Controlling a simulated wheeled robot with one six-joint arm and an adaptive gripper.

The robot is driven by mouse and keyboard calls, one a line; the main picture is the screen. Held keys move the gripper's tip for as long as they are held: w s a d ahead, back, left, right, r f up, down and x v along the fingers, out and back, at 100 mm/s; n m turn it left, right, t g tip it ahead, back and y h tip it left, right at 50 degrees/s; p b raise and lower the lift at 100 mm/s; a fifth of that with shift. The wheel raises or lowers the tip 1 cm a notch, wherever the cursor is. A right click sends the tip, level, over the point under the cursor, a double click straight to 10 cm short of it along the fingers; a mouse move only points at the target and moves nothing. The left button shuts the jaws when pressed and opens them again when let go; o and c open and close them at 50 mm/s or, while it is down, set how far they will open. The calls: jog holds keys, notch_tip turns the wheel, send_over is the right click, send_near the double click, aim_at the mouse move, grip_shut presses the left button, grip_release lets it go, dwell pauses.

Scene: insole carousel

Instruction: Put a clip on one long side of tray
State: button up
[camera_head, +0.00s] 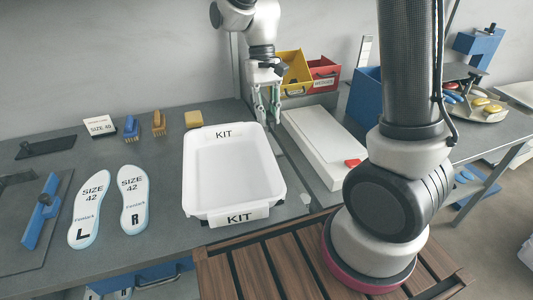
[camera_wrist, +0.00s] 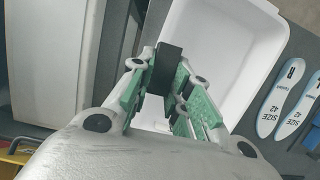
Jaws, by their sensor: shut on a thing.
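The white tray (camera_head: 194,165) with KIT labels at its far and near ends lies on the grey table, its long sides at left and right. It also shows in the wrist view (camera_wrist: 222,48). My gripper (camera_head: 267,112) is at the far right corner of the tray, by its right long side, pointing down. In the wrist view my gripper (camera_wrist: 166,90) has its green finger pads shut on a black clip (camera_wrist: 167,66). The clip overlaps the tray's rim in that view; I cannot tell whether it touches the rim. The clip is not clear in the head view.
A white box (camera_head: 322,140) stands close to the tray's right. Left and right insoles (camera_head: 90,212) lie at the left. Blue and brown brushes (camera_head: 158,122) and a yellow block (camera_head: 193,119) are behind. Yellow and red bins (camera_head: 293,70) stand behind my gripper.

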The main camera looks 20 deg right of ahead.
aim_at(268, 151)
notch_tip(268, 151, down, 9)
jog(key=shift+r, duration=0.1)
dwell(0.3)
jog(key=shift+f, duration=0.55)
jog(key=o, duration=0.8)
jog(key=shift+c, duration=0.2)
jog(key=v, duration=1.2)
jog(key=s+d+r+t, duration=0.3)
jog(key=s+d+r, duration=0.5)
jog(key=r, duration=0.2)
jog(key=s+d+r+t, duration=0.1)
jog(key=s+d+t, duration=0.3)
jog(key=s+d, duration=0.3)
jog(key=s, duration=0.4)
jog(key=shift+r, duration=0.25)
